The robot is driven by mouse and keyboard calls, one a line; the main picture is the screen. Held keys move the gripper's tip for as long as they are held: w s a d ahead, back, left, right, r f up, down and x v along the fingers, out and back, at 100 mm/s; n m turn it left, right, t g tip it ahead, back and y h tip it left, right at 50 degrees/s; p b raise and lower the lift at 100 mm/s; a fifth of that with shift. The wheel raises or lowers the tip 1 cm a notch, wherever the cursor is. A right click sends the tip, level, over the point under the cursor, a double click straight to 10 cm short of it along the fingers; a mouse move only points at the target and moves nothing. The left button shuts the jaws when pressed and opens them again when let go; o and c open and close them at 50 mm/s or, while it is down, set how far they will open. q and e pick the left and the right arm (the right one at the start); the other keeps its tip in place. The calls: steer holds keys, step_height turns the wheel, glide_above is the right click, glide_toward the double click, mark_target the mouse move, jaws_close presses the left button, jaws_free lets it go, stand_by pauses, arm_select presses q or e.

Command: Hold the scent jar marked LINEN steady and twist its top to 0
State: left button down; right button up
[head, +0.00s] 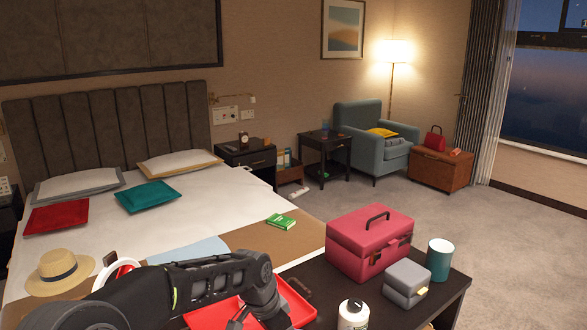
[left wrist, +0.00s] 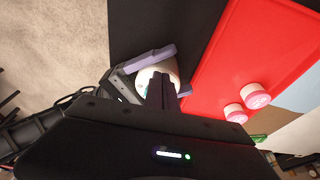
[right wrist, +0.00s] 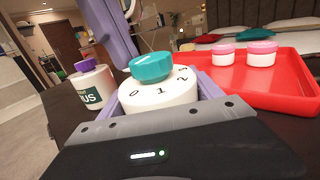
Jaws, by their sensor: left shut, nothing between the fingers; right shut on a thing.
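A white jar (right wrist: 158,96) with a teal top (right wrist: 151,66) stands upright in the right wrist view, with 0, 1 and 2 visible on its shoulder. Its name label is hidden, and I cannot tell which number the top points to. My right gripper (right wrist: 162,92) is shut around the jar's body, with lavender fingers on both sides. My left gripper (left wrist: 162,91) is shut and empty, close over the jar, which also shows in the left wrist view (left wrist: 163,70). I cannot tell whether it touches the teal top.
A white jar with a purple top (right wrist: 95,84), its label ending in "US", stands left of the held jar. A red tray (left wrist: 228,65) holds two pink-topped jars (right wrist: 222,56) (right wrist: 261,54). A pink case (head: 368,245), grey box (head: 406,284) and teal cup (head: 439,260) stand on the dark table.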

arm_select(q)
steer(key=shift+w+d, duration=0.15)
steer(key=shift+d, duration=0.1)
steer(key=shift+w+r, duration=0.1)
steer(key=shift+w, duration=0.15)
stand_by(0.7)
steer(key=shift+a, duration=0.1)
steer(key=shift+s+a, duration=0.25)
steer(key=shift+a, duration=0.1)
steer(key=v, duration=0.3)
steer(key=d+v, duration=0.1)
steer(key=v, duration=0.1)
steer(key=shift+w+r, duration=0.3)
steer(key=shift+r, duration=0.15)
